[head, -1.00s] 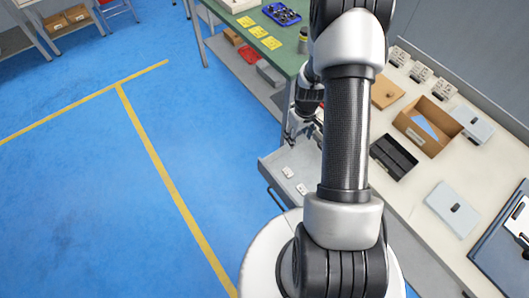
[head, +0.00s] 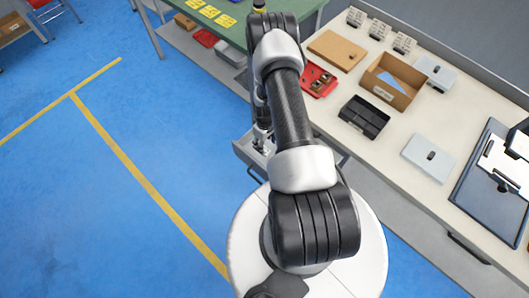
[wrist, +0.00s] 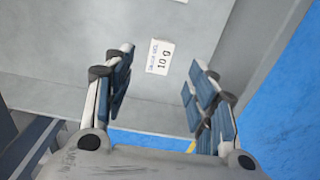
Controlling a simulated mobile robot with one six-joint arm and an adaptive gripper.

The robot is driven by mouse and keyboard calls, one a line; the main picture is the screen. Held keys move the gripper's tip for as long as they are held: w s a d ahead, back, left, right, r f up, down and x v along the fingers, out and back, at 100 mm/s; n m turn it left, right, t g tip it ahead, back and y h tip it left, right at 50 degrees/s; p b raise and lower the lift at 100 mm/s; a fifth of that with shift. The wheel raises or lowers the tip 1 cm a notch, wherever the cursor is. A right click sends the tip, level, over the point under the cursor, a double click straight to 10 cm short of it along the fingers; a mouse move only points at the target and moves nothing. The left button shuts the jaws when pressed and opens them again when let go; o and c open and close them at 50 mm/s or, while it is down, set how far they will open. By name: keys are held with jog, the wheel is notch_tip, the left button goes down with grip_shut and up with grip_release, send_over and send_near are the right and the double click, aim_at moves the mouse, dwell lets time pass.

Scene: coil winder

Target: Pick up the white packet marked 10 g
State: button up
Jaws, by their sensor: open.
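The white packet (wrist: 159,56) printed "10 g" lies flat in the open grey drawer (wrist: 60,45), as my wrist view shows. My gripper (wrist: 158,68) is open above it, with one finger to each side of the packet; neither finger touches it. In the head view, my gripper (head: 262,140) is over the drawer (head: 243,153), and my arm hides most of the drawer, so I cannot make out the packet there.
A sliver of another white item shows at the wrist view's top edge. The drawer's wall is close on the right. The bench holds a black tray (head: 364,117), a cardboard box (head: 410,93) and a red tray (head: 318,84). Blue floor (head: 70,210) is clear at left.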

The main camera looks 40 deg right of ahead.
notch_tip(320, 180, down, 6)
jog(key=shift+b, duration=1.05)
jog(key=shift+r, duration=0.1)
jog(key=shift+c, duration=0.4)
jog(key=c, duration=1.1)
jog(key=shift+o, duration=0.2)
